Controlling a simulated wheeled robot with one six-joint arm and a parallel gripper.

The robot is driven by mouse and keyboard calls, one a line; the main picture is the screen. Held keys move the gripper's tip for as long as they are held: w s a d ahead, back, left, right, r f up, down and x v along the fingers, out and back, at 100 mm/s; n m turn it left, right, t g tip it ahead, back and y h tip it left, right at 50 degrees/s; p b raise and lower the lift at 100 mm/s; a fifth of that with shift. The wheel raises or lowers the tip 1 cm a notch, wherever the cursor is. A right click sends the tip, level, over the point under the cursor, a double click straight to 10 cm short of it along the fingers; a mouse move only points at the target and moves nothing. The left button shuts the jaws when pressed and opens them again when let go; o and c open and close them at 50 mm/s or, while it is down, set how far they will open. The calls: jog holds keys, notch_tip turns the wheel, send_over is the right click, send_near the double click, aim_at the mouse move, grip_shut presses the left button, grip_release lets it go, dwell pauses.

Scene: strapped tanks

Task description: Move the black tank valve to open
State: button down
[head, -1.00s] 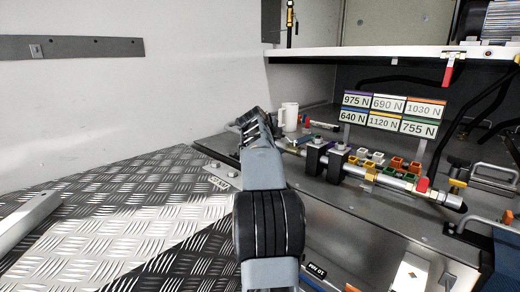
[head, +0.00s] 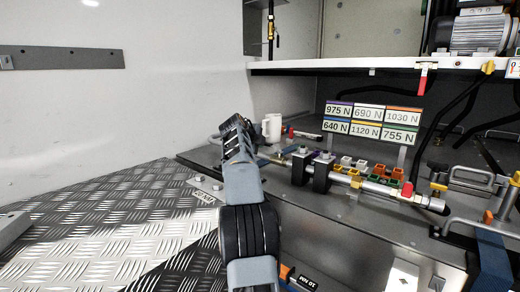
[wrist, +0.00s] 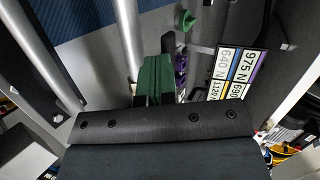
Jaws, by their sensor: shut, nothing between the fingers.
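I cannot single out the black tank valve in either view. Contact with anything cannot be told.
A silver pipe (head: 380,187) in black clamps runs along the bench right of my arm. Number signs (head: 368,113) stand behind it. A white mug (head: 272,127) is close behind my gripper. A white shelf (head: 340,66) overhangs the bench. The tread-plate surface (head: 100,215) at left is mostly clear.

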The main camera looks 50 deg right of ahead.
jog(key=shift+f, duration=0.1)
dwell(0.3)
jog(key=a+r+b, duration=0.4)
jog(key=a+r, duration=0.1)
jog(key=a, duration=0.7)
jog(key=shift+a, duration=0.35)
jog(key=shift+r, duration=0.1)
dwell(0.4)
